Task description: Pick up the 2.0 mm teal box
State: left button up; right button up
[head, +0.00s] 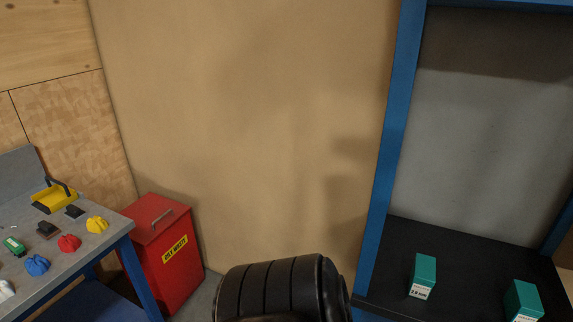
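Two teal boxes stand on the black shelf of a blue-framed rack at the right. The left teal box (423,276) stands upright with a white label near its bottom; the label seems to end in "mm", but its digits are too small to read surely. The right teal box (523,301) is near the lower right corner, cut by the bottom edge, and its label is not readable. The boxes are apart, with bare shelf between them. Neither of my grippers is in view.
The rack's blue post (392,130) rises left of the boxes. A red waste bin (168,265) stands on the floor by the wall. A grey-topped workbench (100,243) at left holds several small coloured items. A black ribbed shape fills the bottom middle.

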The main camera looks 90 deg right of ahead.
aim_at(423, 277)
jog(key=j+u, duration=0.25)
jog(key=j+z, duration=0.15)
jog(key=z, duration=0.85)
